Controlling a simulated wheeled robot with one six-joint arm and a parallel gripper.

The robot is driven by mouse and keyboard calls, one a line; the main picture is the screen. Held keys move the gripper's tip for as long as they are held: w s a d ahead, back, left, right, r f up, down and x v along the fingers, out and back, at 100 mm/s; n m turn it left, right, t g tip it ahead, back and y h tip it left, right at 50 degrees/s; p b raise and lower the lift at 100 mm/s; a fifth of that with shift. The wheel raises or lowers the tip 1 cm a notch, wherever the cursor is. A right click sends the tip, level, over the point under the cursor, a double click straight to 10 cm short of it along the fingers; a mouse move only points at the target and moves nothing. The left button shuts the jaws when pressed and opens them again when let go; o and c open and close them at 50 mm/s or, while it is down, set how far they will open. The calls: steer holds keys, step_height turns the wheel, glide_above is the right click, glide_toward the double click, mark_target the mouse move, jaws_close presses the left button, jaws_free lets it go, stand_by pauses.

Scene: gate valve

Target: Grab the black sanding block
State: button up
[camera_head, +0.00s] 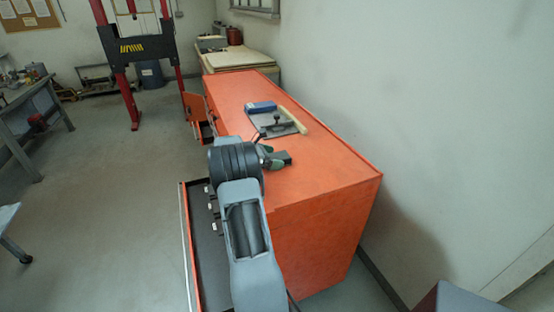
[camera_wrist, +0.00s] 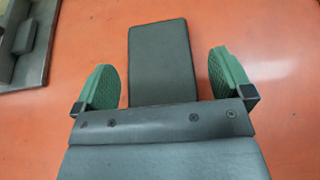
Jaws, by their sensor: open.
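A dark grey-black block (camera_wrist: 162,52), which looks like the sanding block, lies flat on the orange cabinet top. In the wrist view it sits between the two green finger pads of my gripper (camera_wrist: 165,72), with a gap on each side; its near end is hidden behind the gripper body. In the head view the block (camera_head: 284,156) shows just right of my gripper (camera_head: 271,160), partly covered by it. My gripper is open, low over the cabinet top, and the pads do not touch the block.
The orange cabinet top (camera_head: 325,165) is clear at its near right. Farther back lie a grey plate (camera_head: 268,131) with a dark handled tool, a blue box (camera_head: 261,107) and a pale wooden bar (camera_head: 294,119). An open drawer (camera_head: 202,250) juts out left. A wall stands right.

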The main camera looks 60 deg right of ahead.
steer(key=shift+d, duration=0.1)
steer(key=shift+c, duration=0.3)
steer(key=c, duration=1)
